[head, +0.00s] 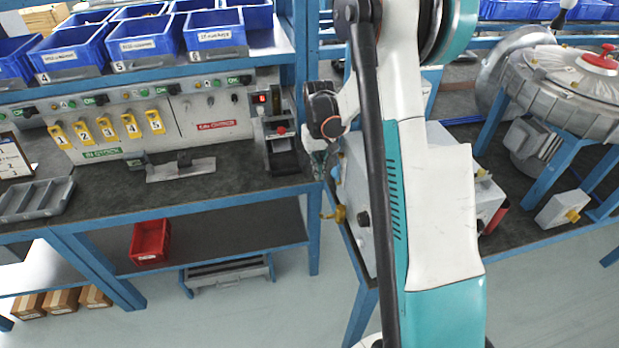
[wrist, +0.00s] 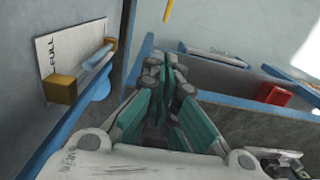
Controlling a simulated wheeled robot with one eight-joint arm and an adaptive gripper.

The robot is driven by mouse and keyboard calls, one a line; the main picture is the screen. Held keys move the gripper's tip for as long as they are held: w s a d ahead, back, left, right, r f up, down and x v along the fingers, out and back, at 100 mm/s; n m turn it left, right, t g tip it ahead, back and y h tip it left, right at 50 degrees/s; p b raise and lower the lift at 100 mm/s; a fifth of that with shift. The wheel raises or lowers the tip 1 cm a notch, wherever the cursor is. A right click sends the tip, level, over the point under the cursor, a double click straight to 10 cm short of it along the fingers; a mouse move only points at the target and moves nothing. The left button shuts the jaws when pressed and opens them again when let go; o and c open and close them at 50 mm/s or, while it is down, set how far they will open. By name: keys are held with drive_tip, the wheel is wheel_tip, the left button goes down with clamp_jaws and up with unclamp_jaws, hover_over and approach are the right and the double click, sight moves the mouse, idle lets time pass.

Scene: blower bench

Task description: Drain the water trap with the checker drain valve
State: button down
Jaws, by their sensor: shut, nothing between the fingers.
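In the wrist view a white plate (wrist: 62,50) marked FULL carries a clear level tube (wrist: 97,58) with a brass-coloured block (wrist: 61,89) at its lower end. A blue round part (wrist: 96,88) is beside it. In the head view a grey box (head: 356,190) is partly hidden behind my arm, with a yellow fitting (head: 338,214) at its left side. I cannot make out a checker pattern on any valve. My gripper (wrist: 166,72) is shut and empty, to the right of the plate and apart from it. In the head view my gripper is mostly hidden.
A workbench (head: 225,172) with blue bins (head: 145,38) and yellow numbered tags (head: 105,128) stands left. A red bin (head: 150,242) is on its lower shelf and also shows in the wrist view (wrist: 273,93). A large blower (head: 570,85) stands right. The front floor is open.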

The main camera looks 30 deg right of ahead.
sight(322, 216)
drive_tip(key=s+f+b, duration=0.3)
drive_tip(key=f, duration=0.8)
drive_tip(key=shift+a+f+b, duration=0.15)
drive_tip(key=shift+a+b, duration=0.25)
drive_tip(key=shift+a, duration=0.05)
drive_tip(key=shift+s, duration=0.1)
drive_tip(key=shift+f+b, duration=0.6)
drive_tip(key=shift+b, duration=0.1)
drive_tip(key=shift+s+a+f+b, duration=0.1)
drive_tip(key=shift+s+f+b, duration=0.2)
drive_tip(key=shift+f+b, duration=0.35)
drive_tip(key=shift+s+a+f+b, duration=0.1)
drive_tip(key=shift+s+f+b, duration=0.15)
drive_tip(key=shift+f+b, duration=0.35)
drive_tip(key=shift+r, duration=0.15)
